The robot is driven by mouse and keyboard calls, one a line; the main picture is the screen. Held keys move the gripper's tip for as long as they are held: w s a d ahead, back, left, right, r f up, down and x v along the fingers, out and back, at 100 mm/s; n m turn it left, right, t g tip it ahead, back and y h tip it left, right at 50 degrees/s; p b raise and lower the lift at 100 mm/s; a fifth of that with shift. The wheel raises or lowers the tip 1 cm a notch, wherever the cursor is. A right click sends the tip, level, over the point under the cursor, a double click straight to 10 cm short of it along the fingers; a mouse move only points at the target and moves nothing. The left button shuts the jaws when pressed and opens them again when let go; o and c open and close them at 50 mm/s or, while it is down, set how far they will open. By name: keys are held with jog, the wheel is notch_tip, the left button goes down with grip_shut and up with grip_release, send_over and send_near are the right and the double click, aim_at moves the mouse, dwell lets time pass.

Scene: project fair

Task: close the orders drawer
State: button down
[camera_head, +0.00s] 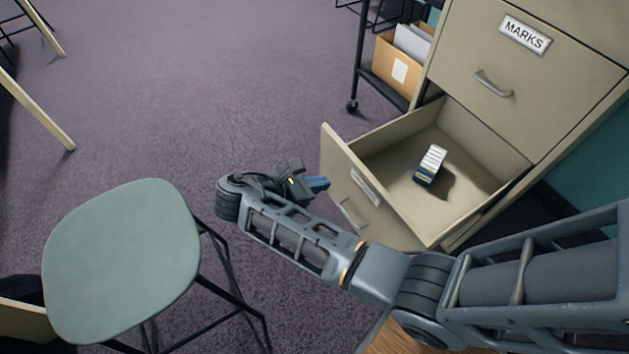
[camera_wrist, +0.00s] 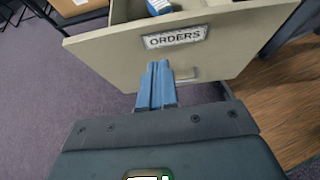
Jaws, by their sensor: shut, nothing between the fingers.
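The orders drawer (camera_head: 342,170) is pulled out of the beige filing cabinet (camera_head: 560,60), below the closed MARKS drawer (camera_head: 505,75). Its ORDERS label (camera_wrist: 175,37) reads clearly in the wrist view, with a handle (camera_wrist: 187,78) below it. A small white and blue box (camera_head: 430,165) lies inside the drawer. My gripper (camera_head: 318,184) is shut and empty, with its blue fingers (camera_wrist: 156,85) pointing at the drawer's front just below the label. The fingertips overlap the front in the wrist view; I cannot tell whether they touch it.
A green-seated stool (camera_head: 122,255) stands at the lower left. A dark trolley (camera_head: 380,87) with a box of papers (camera_head: 400,62) is beside the cabinet. A wooden surface (camera_head: 395,338) shows under my arm. Purple carpet lies open at the upper left.

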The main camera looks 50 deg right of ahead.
send_near(360, 172)
jog(key=x, duration=0.5)
jog(key=shift+s+f, duration=0.1)
jog(key=shift+f, duration=0.2)
jog(key=shift+s+d, duration=0.15)
jog(key=shift+d, duration=0.4)
jog(key=s+d, duration=0.3)
jog(key=d, duration=0.9)
jog(key=s+d+p, duration=0.1)
jog(key=s+d, duration=0.3)
jog(key=d, duration=0.8)
jog(key=s+d, duration=0.3)
jog(key=d, duration=0.9)
jog(key=shift+s, duration=0.2)
jog(key=shift+a+p, duration=0.1)
jog(key=shift+p, duration=0.2)
